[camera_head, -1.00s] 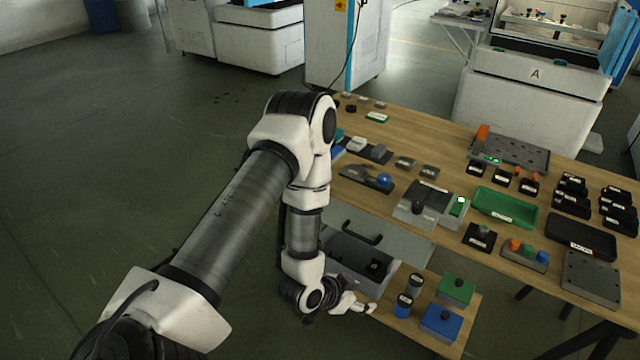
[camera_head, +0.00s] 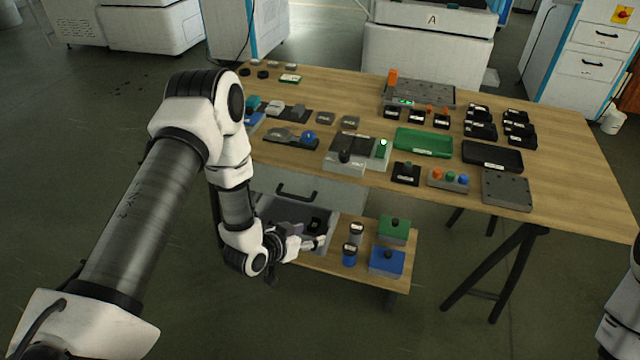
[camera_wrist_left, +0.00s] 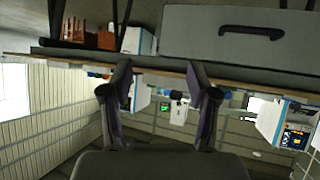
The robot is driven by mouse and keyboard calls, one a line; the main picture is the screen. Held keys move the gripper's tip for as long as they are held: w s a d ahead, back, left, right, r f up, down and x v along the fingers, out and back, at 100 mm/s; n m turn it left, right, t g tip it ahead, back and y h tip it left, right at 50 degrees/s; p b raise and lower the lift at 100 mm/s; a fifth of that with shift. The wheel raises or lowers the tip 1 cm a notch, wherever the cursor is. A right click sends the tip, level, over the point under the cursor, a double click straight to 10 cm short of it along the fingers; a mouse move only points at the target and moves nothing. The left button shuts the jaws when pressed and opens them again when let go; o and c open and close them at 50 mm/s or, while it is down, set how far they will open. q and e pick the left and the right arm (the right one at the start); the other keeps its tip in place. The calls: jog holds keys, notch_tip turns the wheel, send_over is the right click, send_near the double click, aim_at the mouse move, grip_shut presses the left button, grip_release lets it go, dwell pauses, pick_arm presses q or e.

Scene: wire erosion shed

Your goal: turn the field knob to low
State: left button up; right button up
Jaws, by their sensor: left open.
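Several knobs and controls stand on the wooden bench, with labels too small to read, so I cannot tell for sure which is the field knob or where it points. One black knob (camera_head: 345,156) sits on a light grey box (camera_head: 336,164) near the bench's front edge. A dark knob (camera_head: 407,168) stands on a black plate to its right. My left gripper (camera_head: 314,243) is low, in front of the bench by the open drawer, apart from both knobs. In the wrist view its two fingers (camera_wrist_left: 160,85) are spread with nothing gripped. My right gripper is out of frame.
The open grey drawer (camera_head: 262,212) and lower shelf (camera_head: 340,268) lie below the bench top (camera_head: 560,130). The shelf holds a green box (camera_head: 393,235), a blue box (camera_head: 386,264) and two small cylinders. Green (camera_head: 424,147) and black trays (camera_head: 492,160) occupy the bench.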

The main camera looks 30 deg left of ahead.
aim_at(341, 158)
pick_arm(q)
jog(key=w+r+t+b, duration=0.2)
jog(key=w+b, duration=0.1)
jog(key=w, duration=0.5)
jog(key=w+r+t+h+b, duration=0.1)
jog(key=w+r+t+b, duration=0.1)
jog(key=w, duration=0.6)
jog(key=w+a+r+m+t+b, duration=0.1)
jog(key=w+b, duration=0.3)
jog(key=w, duration=0.4)
jog(key=shift+w+r+t+b, duration=0.15)
jog(key=shift+r+t+b, duration=0.15)
jog(key=shift+r+t, duration=0.4)
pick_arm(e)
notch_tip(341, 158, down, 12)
pick_arm(q)
jog(key=shift+c, duration=0.4)
grip_shut()
